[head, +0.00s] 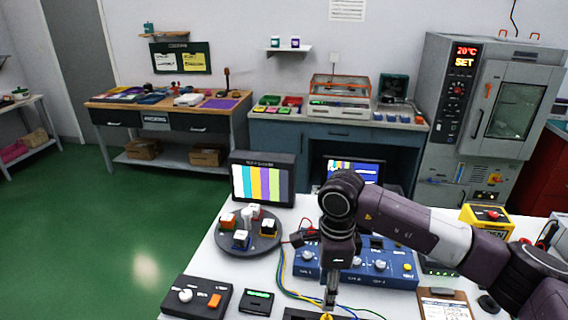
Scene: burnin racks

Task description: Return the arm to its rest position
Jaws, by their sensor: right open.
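My right arm reaches in from the right over the white table (215,272) in the head view. Its wrist is bent so that my right gripper (329,301) points down near the table's front middle. The gripper is small in the picture, in front of the blue test unit (378,266). I see no object held in it. Wires pass close on its left, and a dark item lies beneath it, partly cut off by the frame edge. My left gripper is not in view.
A round tray (246,248) with small blocks, a colour-bar monitor (262,181), a dark control box (196,296), a small display box (257,302), a clipboard (443,305) and a yellow button box (487,215) crowd the table. Green floor (100,240) is open at left.

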